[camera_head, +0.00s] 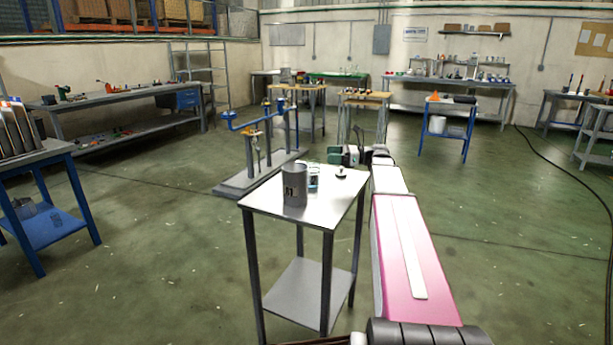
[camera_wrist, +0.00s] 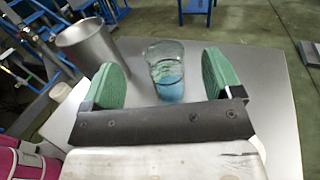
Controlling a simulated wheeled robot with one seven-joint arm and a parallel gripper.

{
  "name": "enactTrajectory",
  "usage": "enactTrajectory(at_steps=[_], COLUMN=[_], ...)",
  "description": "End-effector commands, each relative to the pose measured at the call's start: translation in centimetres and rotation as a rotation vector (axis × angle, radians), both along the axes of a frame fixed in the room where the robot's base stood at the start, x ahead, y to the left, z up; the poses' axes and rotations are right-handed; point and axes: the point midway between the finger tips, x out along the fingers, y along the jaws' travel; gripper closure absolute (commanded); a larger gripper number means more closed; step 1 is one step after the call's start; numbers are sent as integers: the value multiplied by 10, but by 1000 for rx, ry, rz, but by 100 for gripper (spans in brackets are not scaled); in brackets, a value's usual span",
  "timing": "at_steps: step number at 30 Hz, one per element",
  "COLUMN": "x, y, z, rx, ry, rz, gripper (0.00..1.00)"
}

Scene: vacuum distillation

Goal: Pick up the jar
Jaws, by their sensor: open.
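The jar (camera_wrist: 166,72) is clear glass with blue liquid in its lower part and stands upright on a small metal table. In the head view the jar (camera_head: 314,177) is small, just right of a grey metal beaker (camera_head: 294,186). My gripper (camera_wrist: 165,80) is open and empty, with its two green pads apart. In the wrist view the jar appears between the pads, with a visible gap on each side. It seems to stand a little beyond the dark crossbar, which hides nothing clear of its upper part. I cannot tell the exact depth.
The beaker also shows in the wrist view (camera_wrist: 86,52), close to the left pad. A small dark-and-white item (camera_head: 341,172) lies on the right of the metal table (camera_head: 262,199). A blue-armed stand (camera_head: 255,140) is behind. The tabletop right of the jar is clear.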

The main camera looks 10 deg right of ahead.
Motion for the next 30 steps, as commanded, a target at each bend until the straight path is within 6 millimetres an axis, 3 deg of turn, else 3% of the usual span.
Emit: enactTrajectory(at_steps=[13, 18, 26, 30], x=[0, 4, 6, 10], y=[0, 21, 34, 52], z=[-73, -71, -71, -71], rx=[-1, -1, -1, -1], ry=[1, -2, -2, -2], rz=[0, 0, 0, 2], gripper=[15, 15, 15, 15])
